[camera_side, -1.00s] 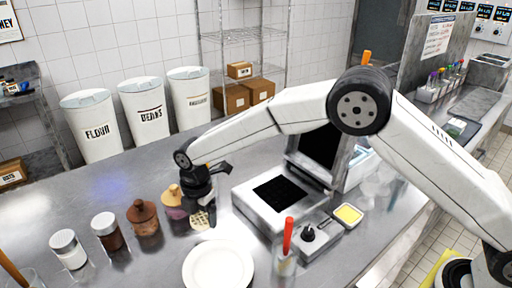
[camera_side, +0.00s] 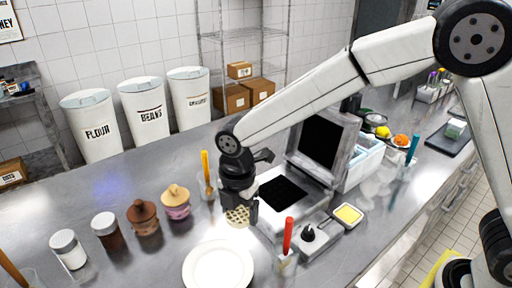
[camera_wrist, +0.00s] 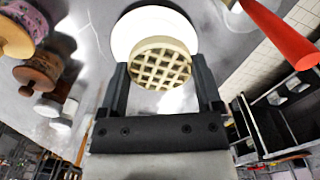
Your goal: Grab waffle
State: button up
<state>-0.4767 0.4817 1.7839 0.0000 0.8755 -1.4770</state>
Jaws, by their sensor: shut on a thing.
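The waffle (camera_side: 237,216) is a round, pale golden disc with a grid pattern. My gripper (camera_side: 240,208) is shut on it. In the wrist view the waffle (camera_wrist: 160,66) sits between the two dark fingers of my gripper (camera_wrist: 161,80), with its grid face toward the camera. The white plate (camera_side: 218,268) lies on the steel counter, just in front of and below the waffle in the side view. The plate (camera_wrist: 135,28) shows partly behind the waffle in the wrist view.
An open waffle iron (camera_side: 283,192) stands right of my gripper. A glass with a red-handled tool (camera_side: 287,238) stands right of the plate. Several jars, including a brown pot (camera_side: 144,216) and a pink-and-tan pot (camera_side: 176,202), line the left. A glass with an orange-handled tool (camera_side: 206,175) stands behind.

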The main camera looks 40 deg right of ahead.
jog(key=shift+s+d+r, duration=0.2)
jog(key=shift+s+r, duration=0.05)
jog(key=shift+s, duration=0.3)
dwell(0.4)
